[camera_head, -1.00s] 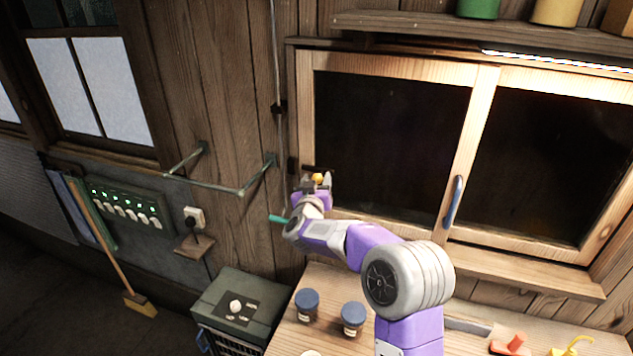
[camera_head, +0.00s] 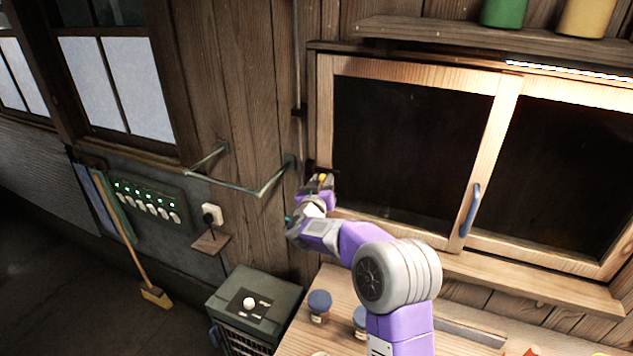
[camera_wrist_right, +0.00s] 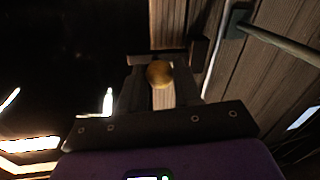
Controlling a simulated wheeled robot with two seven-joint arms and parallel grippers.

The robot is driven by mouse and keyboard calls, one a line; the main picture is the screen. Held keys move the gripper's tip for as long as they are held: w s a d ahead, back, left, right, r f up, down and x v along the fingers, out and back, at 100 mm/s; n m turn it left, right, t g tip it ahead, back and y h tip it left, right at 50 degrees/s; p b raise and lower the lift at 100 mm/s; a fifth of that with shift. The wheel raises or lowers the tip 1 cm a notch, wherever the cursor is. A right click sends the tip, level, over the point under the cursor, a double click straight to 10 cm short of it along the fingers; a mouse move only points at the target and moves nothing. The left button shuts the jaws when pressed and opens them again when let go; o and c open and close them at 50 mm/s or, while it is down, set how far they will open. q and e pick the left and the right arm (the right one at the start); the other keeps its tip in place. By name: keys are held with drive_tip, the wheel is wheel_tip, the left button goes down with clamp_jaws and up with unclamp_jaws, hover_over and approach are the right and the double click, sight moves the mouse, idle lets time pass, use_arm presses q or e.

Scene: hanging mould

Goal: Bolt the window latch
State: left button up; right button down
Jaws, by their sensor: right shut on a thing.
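The window (camera_head: 412,150) has a light wooden frame, dark panes and a blue handle (camera_head: 470,210) on its middle upright. The gripper hides most of the latch, so the bolt's position cannot be made out. My left gripper is not in view.
A green metal rail (camera_head: 240,190) juts from the wall left of the latch. A shelf (camera_head: 480,38) with cans runs above the window. Blue-lidded jars (camera_head: 319,302) stand on the bench below. A green box (camera_head: 256,300) stands to their left.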

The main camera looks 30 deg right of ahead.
drive_tip(key=shift+w+a+r, duration=0.1)
drive_tip(key=shift+a, duration=0.05)
drive_tip(key=c, duration=1.2)
unclamp_jaws()
drive_tip(key=o, duration=0.4)
drive_tip(key=shift+w+a, duration=0.15)
drive_tip(key=b+v, duration=0.1)
drive_tip(key=v, duration=0.6)
drive_tip(key=shift+s+a+b, duration=0.1)
drive_tip(key=shift+s+b, duration=0.2)
drive_tip(key=shift+b, duration=0.1)
